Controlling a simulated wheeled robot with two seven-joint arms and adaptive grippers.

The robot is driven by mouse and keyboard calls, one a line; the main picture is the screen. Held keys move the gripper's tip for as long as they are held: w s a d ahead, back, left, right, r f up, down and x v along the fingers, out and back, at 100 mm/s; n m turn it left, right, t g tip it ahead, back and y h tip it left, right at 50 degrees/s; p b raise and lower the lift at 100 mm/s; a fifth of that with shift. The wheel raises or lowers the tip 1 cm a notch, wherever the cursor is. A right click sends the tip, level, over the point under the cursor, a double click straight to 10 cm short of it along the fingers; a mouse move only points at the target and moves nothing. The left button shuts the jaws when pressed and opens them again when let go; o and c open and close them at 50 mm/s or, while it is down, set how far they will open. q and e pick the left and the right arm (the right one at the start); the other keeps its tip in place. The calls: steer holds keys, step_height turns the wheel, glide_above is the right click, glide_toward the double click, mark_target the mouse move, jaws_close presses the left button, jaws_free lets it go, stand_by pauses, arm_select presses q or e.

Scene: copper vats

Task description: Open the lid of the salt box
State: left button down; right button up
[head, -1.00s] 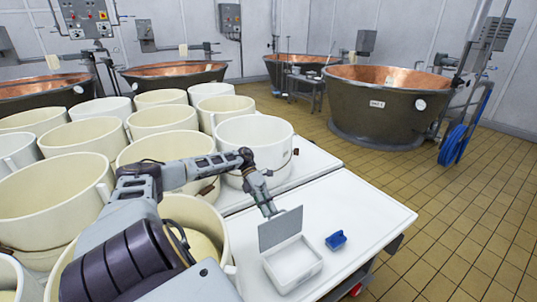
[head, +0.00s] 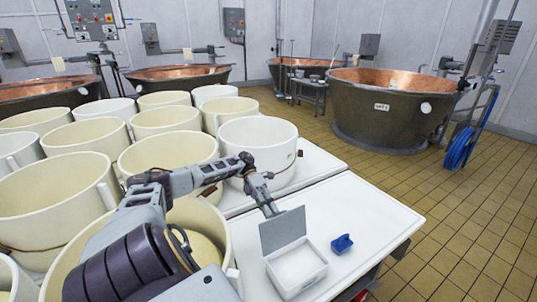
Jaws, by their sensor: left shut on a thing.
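The salt box (head: 297,285) is a white open-topped box on the white table, with white contents showing inside. Its grey lid (head: 283,231) stands up, roughly upright, along the box's back edge. My left gripper (head: 269,209) is at the top left edge of the lid and is shut on it; the fingertips are small and partly hidden behind the lid. My right gripper is not in view.
A small blue scoop (head: 342,244) lies on the table (head: 370,215) just right of the box. Several cream tubs (head: 258,135) crowd the left, beneath and beside my left arm. Copper vats (head: 385,120) stand behind on the tiled floor.

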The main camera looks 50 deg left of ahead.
arm_select(q)
steer(key=shift+s+d+f, duration=0.2)
steer(key=shift+d+f, duration=0.1)
steer(key=shift+f, duration=0.35)
steer(key=shift+s+d+f, duration=0.2)
steer(key=shift+d+f, duration=0.05)
steer(key=shift+f, duration=0.35)
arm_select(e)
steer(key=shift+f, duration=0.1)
arm_select(q)
steer(key=c, duration=1.4)
jaws_free()
steer(key=shift+w+f, duration=0.1)
steer(key=shift+w, duration=0.1)
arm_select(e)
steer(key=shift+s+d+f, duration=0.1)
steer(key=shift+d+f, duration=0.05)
arm_select(q)
steer(key=shift+a, duration=0.1)
steer(key=shift+c, duration=0.3)
steer(key=shift+a, duration=0.15)
steer(key=shift+c, duration=0.3)
steer(key=r+v, duration=0.1)
steer(key=v, duration=0.6)
steer(key=shift+w, duration=0.2)
